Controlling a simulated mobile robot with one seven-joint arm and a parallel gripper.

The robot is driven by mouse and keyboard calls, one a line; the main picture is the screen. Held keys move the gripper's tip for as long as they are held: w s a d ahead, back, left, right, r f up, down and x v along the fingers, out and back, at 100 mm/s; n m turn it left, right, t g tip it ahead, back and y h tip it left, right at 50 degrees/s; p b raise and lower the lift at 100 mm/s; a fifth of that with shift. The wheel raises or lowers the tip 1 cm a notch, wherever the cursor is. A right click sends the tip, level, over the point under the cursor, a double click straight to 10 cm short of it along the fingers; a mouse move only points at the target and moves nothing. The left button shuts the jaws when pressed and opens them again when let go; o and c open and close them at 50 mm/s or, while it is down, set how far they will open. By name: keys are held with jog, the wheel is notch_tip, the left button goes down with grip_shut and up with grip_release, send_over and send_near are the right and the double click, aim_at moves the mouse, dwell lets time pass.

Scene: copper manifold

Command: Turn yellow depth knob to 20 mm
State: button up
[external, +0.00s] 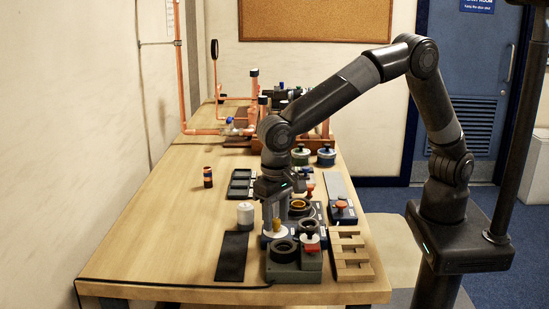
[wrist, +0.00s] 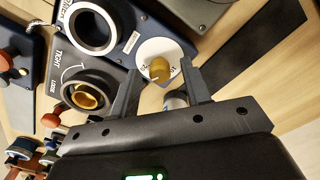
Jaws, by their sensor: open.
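The yellow knob (wrist: 160,70) sits on a white round dial (wrist: 158,49) with dark marks, on a dark blue block (wrist: 125,40). In the external view the yellow knob (external: 278,227) is low on the front part of the bench, just below my gripper (external: 272,214). In the wrist view my gripper (wrist: 160,66) is open and points down, with one finger on each side of the knob and gaps between. I cannot tell how deep the fingertips reach around it. The dial's numbers are too small to read.
A grey block with a round socket (external: 284,250) and a red knob (external: 310,237) stand close by. A wooden slotted rack (external: 352,255) is to the right, a dark mat (external: 232,256) and a white cylinder (external: 245,214) to the left.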

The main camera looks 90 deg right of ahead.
aim_at(276, 219)
notch_tip(276, 219, up, 11)
dwell(0.4)
jog(key=shift+f, duration=0.1)
jog(key=s+d+r+n+t+y, duration=0.1)
jog(key=s+d+r+n, duration=0.1)
jog(key=s+d+r, duration=0.35)
jog(key=s+d+r+n+t, duration=0.1)
jog(key=s+d+r, duration=0.2)
jog(key=s+d, duration=0.6)
jog(key=s+d+f+n+t, duration=0.1)
jog(key=s+d+f+n, duration=0.1)
jog(key=s+d, duration=0.4)
jog(key=s+d+f+n+t+h, duration=0.1)
jog(key=s+d, duration=0.4)
jog(key=s, duration=0.5)
notch_tip(276, 219, down, 2)
jog(key=shift+s+d+n+t, duration=0.25)
jog(key=shift+d+n+t, duration=0.1)
jog(key=shift+n+t, duration=0.55)
